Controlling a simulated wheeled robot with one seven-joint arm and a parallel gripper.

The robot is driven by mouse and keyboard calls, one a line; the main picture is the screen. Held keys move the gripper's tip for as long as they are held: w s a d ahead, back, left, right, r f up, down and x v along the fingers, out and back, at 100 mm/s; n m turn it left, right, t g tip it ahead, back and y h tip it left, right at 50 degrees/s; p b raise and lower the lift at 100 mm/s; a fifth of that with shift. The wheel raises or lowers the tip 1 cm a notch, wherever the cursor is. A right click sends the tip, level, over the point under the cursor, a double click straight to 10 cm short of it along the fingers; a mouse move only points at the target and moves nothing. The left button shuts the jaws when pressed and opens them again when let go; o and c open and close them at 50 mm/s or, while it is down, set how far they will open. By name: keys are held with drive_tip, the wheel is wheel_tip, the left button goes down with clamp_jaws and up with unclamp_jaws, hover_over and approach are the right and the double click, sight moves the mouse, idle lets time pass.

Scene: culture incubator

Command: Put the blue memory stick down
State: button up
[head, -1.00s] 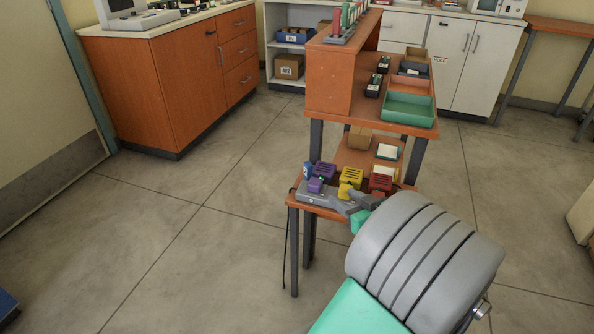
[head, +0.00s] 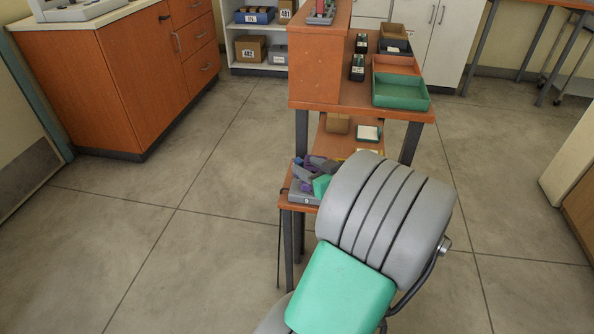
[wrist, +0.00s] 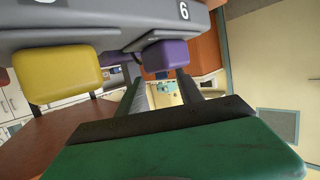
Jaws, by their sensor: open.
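My gripper (wrist: 160,90) is open in the wrist view, its two dark fingers apart with nothing seen held between them. In the head view my gripper (head: 316,172) is over the grey dock (head: 303,198) on the low shelf, partly hidden by my arm. A small blue piece (head: 298,161) shows at the dock's left end; it may be the memory stick, but I cannot tell for sure. In the wrist view a purple block (wrist: 166,54) and a yellow block (wrist: 58,73) sit at the grey dock marked 6, close to the fingers.
A green tray (head: 400,92) and dark racks stand on the bench's upper level. A white-topped box (head: 368,132) and a brown box (head: 338,123) are on the lower level. The floor left of the bench is clear. An orange cabinet (head: 120,90) stands at the left.

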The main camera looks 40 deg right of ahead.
sight(302, 164)
drive_tip(key=b+x, duration=0.1)
drive_tip(key=x, duration=0.3)
drive_tip(key=shift+w+a+f, duration=0.1)
drive_tip(key=shift+w+a, duration=0.05)
drive_tip(key=shift+w, duration=0.2)
drive_tip(key=shift+c, duration=0.3)
drive_tip(key=shift+s, duration=0.1)
clamp_jaws()
